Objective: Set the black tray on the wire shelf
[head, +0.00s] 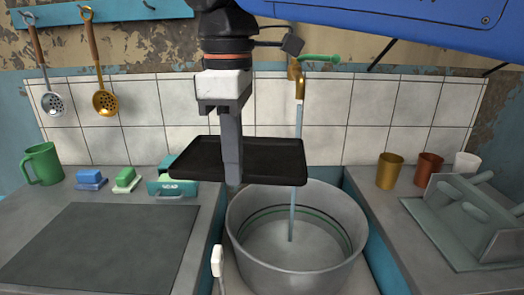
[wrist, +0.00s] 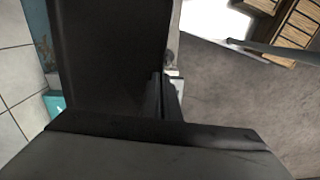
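The black tray (head: 272,158) is held up level above the sink area, in front of the tiled wall. My gripper (head: 232,165) is at its near side, and one grey finger hides part of it. In the wrist view the tray (wrist: 108,55) fills the upper left, and the dark fingers (wrist: 165,98) meet its edge. The gripper appears shut on that edge. I see no wire shelf that I can make out in either view.
A large metal pot (head: 295,265) stands below the tray, under a brass tap (head: 299,85) with a water-like stream. Cups (head: 390,171) and a grey rack (head: 465,215) stand right.

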